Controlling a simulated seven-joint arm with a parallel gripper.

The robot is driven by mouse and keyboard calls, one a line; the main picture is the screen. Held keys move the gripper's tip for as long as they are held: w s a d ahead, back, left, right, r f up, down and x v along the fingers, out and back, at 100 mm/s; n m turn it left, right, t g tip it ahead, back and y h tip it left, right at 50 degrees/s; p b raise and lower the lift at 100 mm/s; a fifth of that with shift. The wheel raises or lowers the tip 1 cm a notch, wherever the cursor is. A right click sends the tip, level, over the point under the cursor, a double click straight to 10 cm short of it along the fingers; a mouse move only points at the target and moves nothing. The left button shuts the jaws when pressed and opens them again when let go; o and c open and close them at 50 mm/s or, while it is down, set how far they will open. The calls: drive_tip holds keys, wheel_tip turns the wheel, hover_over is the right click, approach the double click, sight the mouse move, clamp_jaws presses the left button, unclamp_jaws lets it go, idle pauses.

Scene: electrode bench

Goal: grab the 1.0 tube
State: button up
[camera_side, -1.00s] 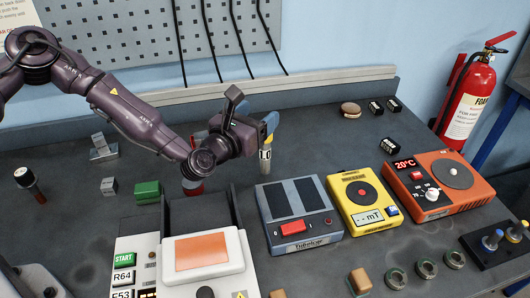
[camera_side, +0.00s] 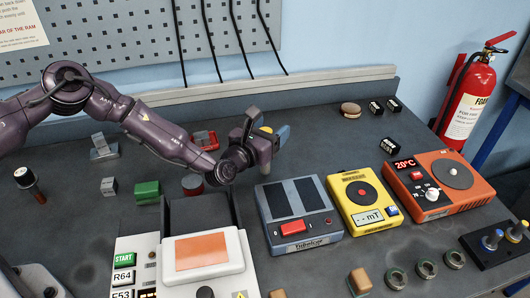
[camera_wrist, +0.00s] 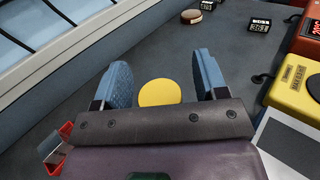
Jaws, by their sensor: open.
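A round yellow top (camera_wrist: 159,93) shows between my fingers in the wrist view, seen from above. It looks like the top of the tube; a little of the yellow (camera_side: 266,130) also shows between my fingers in the side view. The tube's body and label are hidden by my gripper, so I cannot read 1.0 on it. My gripper (camera_wrist: 157,85) is open, with one blue-padded finger on each side of the yellow top and a gap on both sides. In the side view my gripper (camera_side: 265,134) is low over the back middle of the bench.
A grey box with a red button (camera_side: 292,228) stands just in front, with a yellow device (camera_side: 362,205) and an orange device (camera_side: 432,187) to its right. A red open-framed object (camera_side: 204,139) lies left of my gripper.

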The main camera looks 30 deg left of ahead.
clamp_jaws()
drive_tip(key=shift+r, duration=0.15)
